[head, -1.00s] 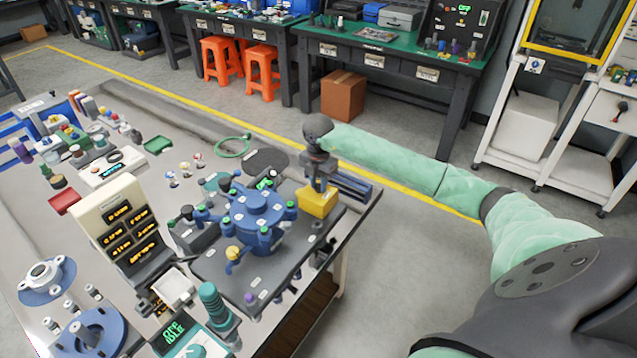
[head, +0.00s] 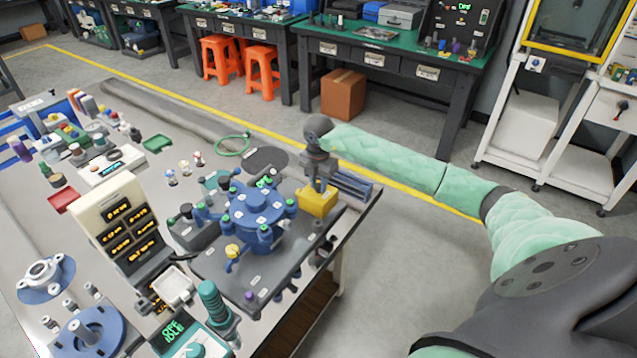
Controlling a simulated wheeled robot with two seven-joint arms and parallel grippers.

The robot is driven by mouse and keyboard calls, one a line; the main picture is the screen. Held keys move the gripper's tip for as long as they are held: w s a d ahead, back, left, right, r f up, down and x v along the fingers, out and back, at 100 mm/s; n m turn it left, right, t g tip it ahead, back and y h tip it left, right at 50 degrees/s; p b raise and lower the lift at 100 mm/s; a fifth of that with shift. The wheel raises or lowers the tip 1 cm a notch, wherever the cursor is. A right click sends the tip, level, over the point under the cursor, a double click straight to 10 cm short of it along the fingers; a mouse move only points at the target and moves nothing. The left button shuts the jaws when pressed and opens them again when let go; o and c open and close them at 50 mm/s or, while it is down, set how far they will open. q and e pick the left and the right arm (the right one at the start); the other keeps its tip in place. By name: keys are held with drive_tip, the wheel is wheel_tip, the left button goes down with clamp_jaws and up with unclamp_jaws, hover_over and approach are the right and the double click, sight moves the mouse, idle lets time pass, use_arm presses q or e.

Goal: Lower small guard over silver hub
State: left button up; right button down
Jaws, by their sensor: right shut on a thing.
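My right gripper (head: 318,182) is over the far right part of the bench, pointing down. It is shut on a yellow boxy piece (head: 316,202), which I take to be the small guard. The piece sits low, close beside the blue multi-armed fixture (head: 257,207); I cannot tell whether it touches anything below. A silver-white hub (head: 42,271) stands on a blue round flange at the left of the bench, and another blue flange (head: 88,332) with a silver post is in front of it. Which one is the silver hub is unclear. My left gripper is not in view.
A cream display unit (head: 120,230) stands left of the fixture. A teal-handled tool (head: 214,300) and a teal readout box (head: 180,338) are near the front. A dark rail (head: 352,186) lies right of the yellow piece, by the bench edge. A green ring (head: 232,146) lies behind.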

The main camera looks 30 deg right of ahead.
idle(0.6)
drive_tip(key=c, duration=1.1)
unclamp_jaws()
wheel_tip(320, 180, up, 9)
drive_tip(key=p, duration=0.3)
drive_tip(key=shift+p, duration=0.3)
